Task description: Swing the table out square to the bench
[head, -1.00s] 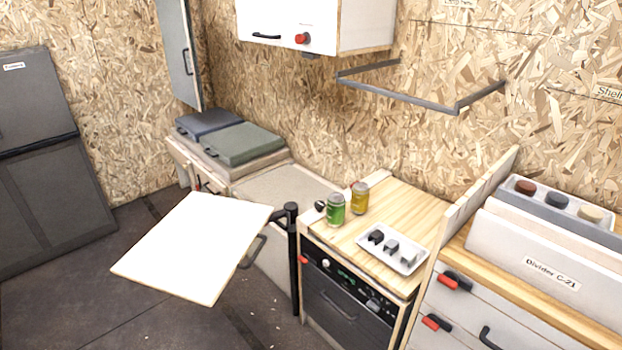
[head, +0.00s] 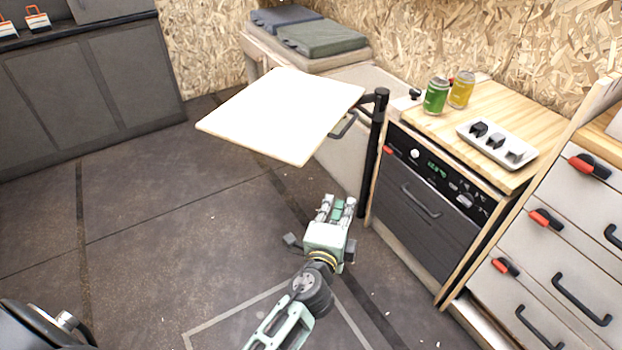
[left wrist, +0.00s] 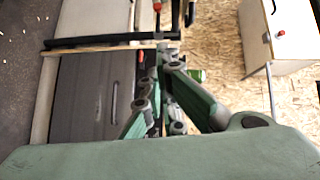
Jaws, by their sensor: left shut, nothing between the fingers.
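The swing table (head: 282,113) is a pale, flat, level panel carried on a black upright post (head: 373,150). The post stands at the left front corner of the wood-topped bench (head: 540,110). The panel juts out over the floor to the left of the post, turned at an angle to the bench front. My left gripper (head: 337,207) is shut and empty, in front of and below the panel, apart from it and the post. Its green fingers also show in the left wrist view (left wrist: 160,90). My right gripper is not in view.
Drawers with red catches are at the right. A dark cabinet (head: 90,85) stands at the back left. The floor (head: 160,220) left of my left arm is clear.

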